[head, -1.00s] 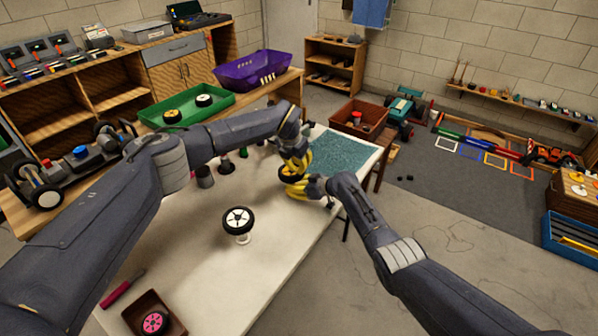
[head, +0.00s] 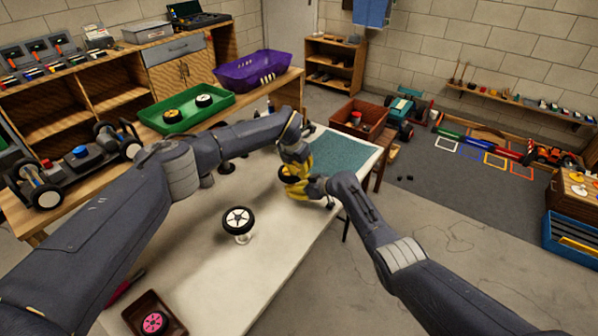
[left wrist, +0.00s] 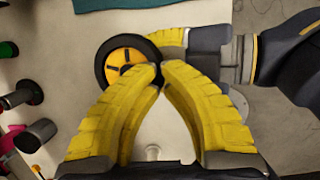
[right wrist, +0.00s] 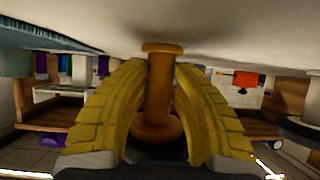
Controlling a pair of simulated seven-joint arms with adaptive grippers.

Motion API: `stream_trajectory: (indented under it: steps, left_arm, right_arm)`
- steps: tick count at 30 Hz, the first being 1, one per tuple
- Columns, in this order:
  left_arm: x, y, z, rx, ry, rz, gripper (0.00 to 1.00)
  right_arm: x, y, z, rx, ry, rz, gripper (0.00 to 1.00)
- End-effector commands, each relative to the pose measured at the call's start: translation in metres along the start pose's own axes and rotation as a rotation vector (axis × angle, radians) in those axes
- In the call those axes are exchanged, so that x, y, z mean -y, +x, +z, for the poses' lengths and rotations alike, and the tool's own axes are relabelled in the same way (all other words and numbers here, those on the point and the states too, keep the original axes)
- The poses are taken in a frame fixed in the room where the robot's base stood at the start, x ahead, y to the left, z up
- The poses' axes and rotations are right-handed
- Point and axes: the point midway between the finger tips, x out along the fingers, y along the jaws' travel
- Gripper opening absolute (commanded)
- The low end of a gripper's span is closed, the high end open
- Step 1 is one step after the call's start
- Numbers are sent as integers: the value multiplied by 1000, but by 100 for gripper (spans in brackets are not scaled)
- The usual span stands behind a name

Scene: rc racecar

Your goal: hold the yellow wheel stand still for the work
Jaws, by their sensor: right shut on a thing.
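The yellow wheel stand (right wrist: 158,85) is a spool-shaped post between my right gripper's fingers (right wrist: 160,75) in the right wrist view. My right gripper is shut on its stem; the head view shows that gripper low beside the table's right edge (head: 299,190). A black wheel with a yellow hub (left wrist: 126,62) sits over the stand and also shows in the head view (head: 287,173). My left gripper (left wrist: 161,68) has its fingertips together at the wheel's edge. It comes down from above in the head view (head: 296,160). I see nothing clear between its tips.
A white-hubbed wheel on a white stand (head: 238,221) stands mid-table. A brown box with a pink wheel (head: 154,322) is at the front. A teal mat (head: 342,150) lies at the far end. A green tray (head: 186,110) and purple bin (head: 252,72) are on the bench behind.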

Motion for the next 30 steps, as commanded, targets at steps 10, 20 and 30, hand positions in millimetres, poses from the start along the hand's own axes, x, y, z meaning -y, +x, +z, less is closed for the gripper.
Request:
stream_trajectory:
  steps: [10,20,30]
  left_arm:
    - [0,14,-5,-1,0,0,0]
    - [0,-3,1,1,1,1,0]
    - [0,-30,8,1,1,0,0]
  right_arm:
    - [0,0,0,0,0,0,0]
    - [0,0,0,0,0,0,0]
    - [0,0,0,0,0,0,0]
